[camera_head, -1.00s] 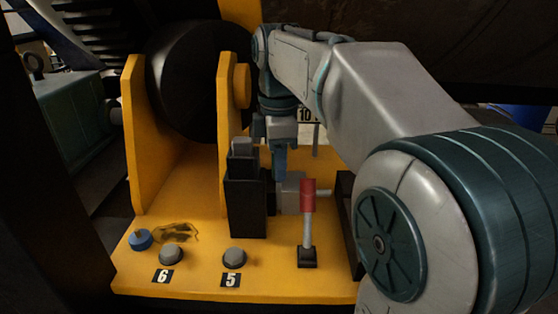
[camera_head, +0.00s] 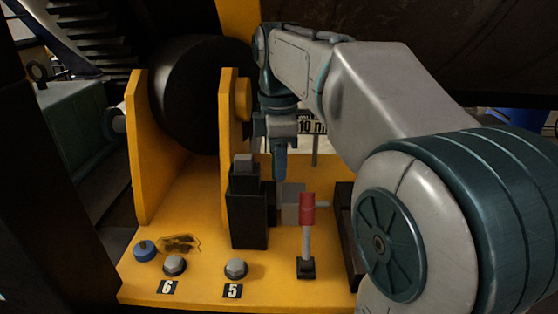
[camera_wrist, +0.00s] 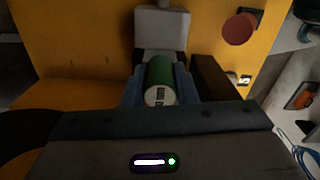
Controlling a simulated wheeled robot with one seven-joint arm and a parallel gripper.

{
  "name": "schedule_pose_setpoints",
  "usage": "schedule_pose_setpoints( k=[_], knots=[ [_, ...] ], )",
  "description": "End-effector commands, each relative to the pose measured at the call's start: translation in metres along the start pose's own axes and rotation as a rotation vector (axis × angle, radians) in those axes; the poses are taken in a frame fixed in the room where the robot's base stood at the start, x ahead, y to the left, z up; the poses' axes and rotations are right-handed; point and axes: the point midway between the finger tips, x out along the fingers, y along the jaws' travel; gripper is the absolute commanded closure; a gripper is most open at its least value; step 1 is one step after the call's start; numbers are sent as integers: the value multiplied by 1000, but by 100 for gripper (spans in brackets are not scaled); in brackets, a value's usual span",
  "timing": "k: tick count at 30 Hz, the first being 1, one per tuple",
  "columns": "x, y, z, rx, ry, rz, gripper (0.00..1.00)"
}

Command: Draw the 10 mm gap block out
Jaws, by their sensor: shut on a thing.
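A green cylinder (camera_wrist: 162,76) with a white, dark-marked end sits between the fingers of my gripper (camera_wrist: 161,90) in the wrist view. My gripper is shut on it; I take it for the 10 mm gap block, but its marking is too small to read. In the head view my gripper (camera_head: 279,168) points down beside the black jack-like block (camera_head: 248,208), and the cylinder is hidden there. A grey block (camera_head: 293,204) stands just below and right of my fingers. It shows behind the cylinder in the wrist view (camera_wrist: 162,28); contact between them cannot be told.
A red-handled lever (camera_head: 307,209) stands close right of the grey block. A yellow upright (camera_head: 228,125) rises at left, before a dark round body (camera_head: 188,95). Bolts 5 (camera_head: 235,268) and 6 (camera_head: 174,265) and a blue cap (camera_head: 145,250) are at the front.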

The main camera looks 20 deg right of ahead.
Motion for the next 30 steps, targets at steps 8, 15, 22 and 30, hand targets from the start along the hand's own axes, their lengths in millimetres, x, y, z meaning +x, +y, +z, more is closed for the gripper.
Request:
schedule_pose_setpoints(
  k=[8, 15, 22, 30],
  knots=[
    [-14, 0, 0, 0, 0, 1, 100],
    [-22, 0, 0, 0, 0, 1, 100],
    [-31, 0, 0, 0, 0, 0, 100],
    [-42, 0, 0, 0, 0, 1, 100]
  ],
)
